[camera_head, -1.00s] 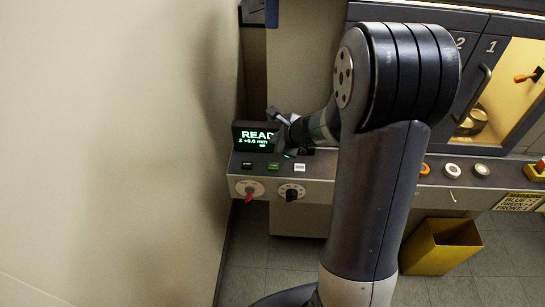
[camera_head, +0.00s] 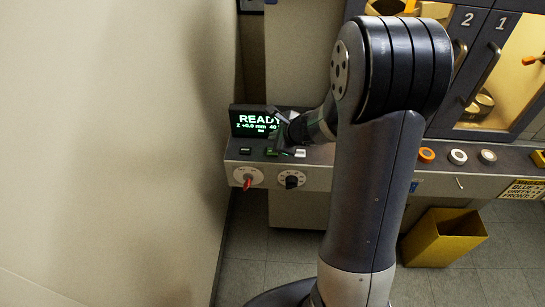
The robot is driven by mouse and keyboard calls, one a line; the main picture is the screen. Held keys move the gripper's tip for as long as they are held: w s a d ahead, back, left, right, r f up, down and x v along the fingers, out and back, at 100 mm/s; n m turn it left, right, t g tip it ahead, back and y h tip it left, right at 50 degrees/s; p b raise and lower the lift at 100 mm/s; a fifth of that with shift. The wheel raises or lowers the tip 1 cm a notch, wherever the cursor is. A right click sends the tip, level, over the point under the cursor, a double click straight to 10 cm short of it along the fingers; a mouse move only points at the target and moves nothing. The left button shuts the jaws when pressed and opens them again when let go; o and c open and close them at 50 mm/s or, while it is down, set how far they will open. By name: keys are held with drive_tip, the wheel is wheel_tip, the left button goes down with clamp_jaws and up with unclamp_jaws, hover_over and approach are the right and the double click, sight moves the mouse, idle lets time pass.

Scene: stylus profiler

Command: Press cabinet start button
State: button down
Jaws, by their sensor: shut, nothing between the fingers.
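The console panel (camera_head: 236,170) in the left of the view carries a row of three small buttons: a black one (camera_head: 245,151), a green one (camera_head: 271,152) and a white one (camera_head: 300,153). Their labels are too small to read, so I cannot tell which is the start button. My gripper (camera_head: 280,147) is shut and empty. It hangs low over the panel, its tips close beside the green button; whether they touch it I cannot tell. The display (camera_head: 254,122) behind reads READY in green, its right end partly covered by my gripper.
A red-pointer knob (camera_head: 248,179) and a black knob (camera_head: 291,181) sit on the panel's front face. Round orange (camera_head: 426,155) and white (camera_head: 458,157) pieces lie on the ledge to the right. Cabinet doors stand behind. A yellow bin (camera_head: 444,238) is on the floor.

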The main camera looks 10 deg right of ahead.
sight(269, 148)
drive_tip(key=shift+f+b, duration=1.2)
drive_tip(key=shift+f, duration=0.4)
drive_tip(key=shift+f, duration=0.1)
idle(0.7)
drive_tip(key=shift+f+b, duration=0.3)
drive_tip(key=shift+b, duration=0.2)
drive_tip(key=shift+f+b, duration=0.35)
drive_tip(key=shift+b, duration=0.1)
idle(0.5)
drive_tip(key=shift+r, duration=0.1)
drive_tip(key=shift+r+p, duration=0.65)
drive_tip(key=shift+r, duration=0.05)
drive_tip(key=shift+r, duration=0.1)
wheel_tip(269, 148, up, 5)
drive_tip(key=p, duration=0.4)
